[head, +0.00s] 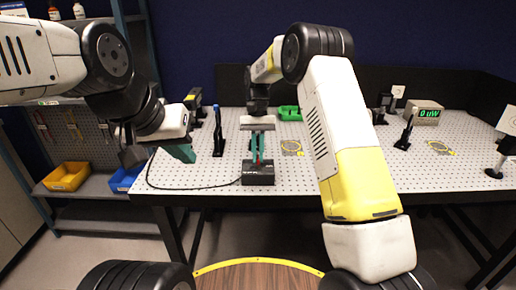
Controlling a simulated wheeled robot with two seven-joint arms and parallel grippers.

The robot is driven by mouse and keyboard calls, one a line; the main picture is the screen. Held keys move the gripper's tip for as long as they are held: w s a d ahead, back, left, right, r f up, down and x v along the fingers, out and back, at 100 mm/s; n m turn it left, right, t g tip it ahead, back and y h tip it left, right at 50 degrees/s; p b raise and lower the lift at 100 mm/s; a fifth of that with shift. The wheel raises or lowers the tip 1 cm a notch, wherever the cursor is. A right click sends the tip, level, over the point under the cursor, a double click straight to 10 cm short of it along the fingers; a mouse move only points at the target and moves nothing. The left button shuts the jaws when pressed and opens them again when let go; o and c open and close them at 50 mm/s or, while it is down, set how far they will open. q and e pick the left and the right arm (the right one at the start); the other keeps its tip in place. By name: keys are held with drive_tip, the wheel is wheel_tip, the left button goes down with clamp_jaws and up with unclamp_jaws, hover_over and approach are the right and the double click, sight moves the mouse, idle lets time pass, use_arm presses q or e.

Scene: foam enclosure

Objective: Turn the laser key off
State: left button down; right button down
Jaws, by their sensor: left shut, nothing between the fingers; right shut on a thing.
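A black box (258,176) stands near the front edge of the perforated table, with a cable running from its left side. My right gripper (258,160) points straight down onto the top of this box. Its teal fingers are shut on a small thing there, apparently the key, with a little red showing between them. The fingers mostly hide the key, so its turn angle cannot be told. My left gripper (185,156) is shut and empty, off to the left above the table's front left edge.
A meter (425,112) at the right back reads 0 uW in green. Dark optic posts (218,135) and (404,135) stand on the perforated table (320,180). A green item (289,112) lies behind my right gripper. Yellow (67,177) and blue (124,179) bins sit on the left shelf.

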drive_tip(key=c, duration=1.5)
unclamp_jaws()
drive_tip(key=shift+c, duration=0.2)
drive_tip(key=v, duration=0.8)
